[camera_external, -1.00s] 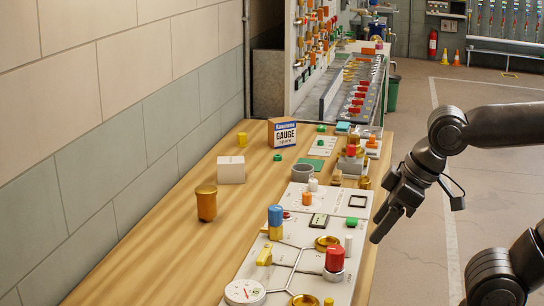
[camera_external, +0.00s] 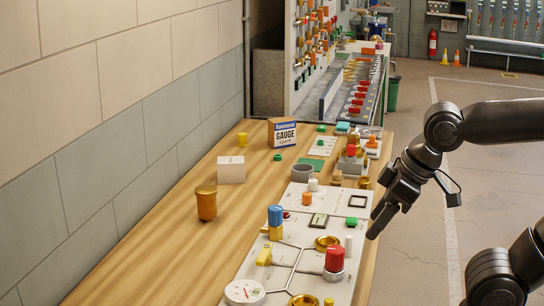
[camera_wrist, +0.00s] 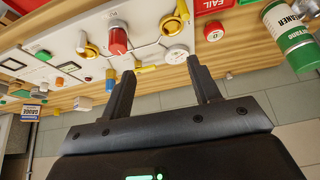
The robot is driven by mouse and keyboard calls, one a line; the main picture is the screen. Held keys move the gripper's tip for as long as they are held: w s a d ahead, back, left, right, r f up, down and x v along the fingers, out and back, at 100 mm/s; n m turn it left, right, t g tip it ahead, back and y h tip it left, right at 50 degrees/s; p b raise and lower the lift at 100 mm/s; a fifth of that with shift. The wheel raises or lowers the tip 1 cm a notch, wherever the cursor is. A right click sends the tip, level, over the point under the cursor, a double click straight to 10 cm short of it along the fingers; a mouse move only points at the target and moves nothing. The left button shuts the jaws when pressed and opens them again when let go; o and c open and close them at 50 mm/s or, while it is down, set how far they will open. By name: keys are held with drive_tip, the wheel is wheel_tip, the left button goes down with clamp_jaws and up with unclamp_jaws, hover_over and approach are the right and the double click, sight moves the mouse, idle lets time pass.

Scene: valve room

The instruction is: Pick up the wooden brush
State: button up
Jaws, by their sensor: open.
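I cannot make out a wooden brush for certain in either view. A small tan, wood-coloured piece (camera_external: 336,178) stands by the grey cup, too small to identify. My gripper (camera_external: 373,234) hangs at the right edge of the bench in the external view, pointing down and to the left, and holds nothing visible. In the wrist view my gripper (camera_wrist: 160,66) has its two dark fingers spread wide apart with nothing between them. The bench looks turned over in that view, with the panel beyond the fingertips.
A green cleaner can (camera_wrist: 288,38) shows in the wrist view.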

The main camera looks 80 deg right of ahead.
drive_tip(key=w+d+r+m+h, duration=0.1)
drive_tip(key=w+d+r+m, duration=0.3)
drive_tip(key=w+d, duration=0.6)
drive_tip(key=m+g+h, duration=0.3)
drive_tip(key=m+g, duration=0.3)
drive_tip(key=m, duration=0.8)
hover_over(337, 172)
drive_tip(key=a, duration=0.3)
wheel_tip(337, 172, down, 14)
drive_tip(key=x, duration=0.5)
drive_tip(key=shift+s+a+f, duration=0.1)
drive_tip(key=shift+s+f, duration=0.05)
drive_tip(key=shift+f, duration=0.05)
drive_tip(key=x, duration=0.5)
drive_tip(key=shift+w+a+f, duration=0.1)
drive_tip(key=shift+w+f, duration=0.1)
drive_tip(key=c, duration=1.1)
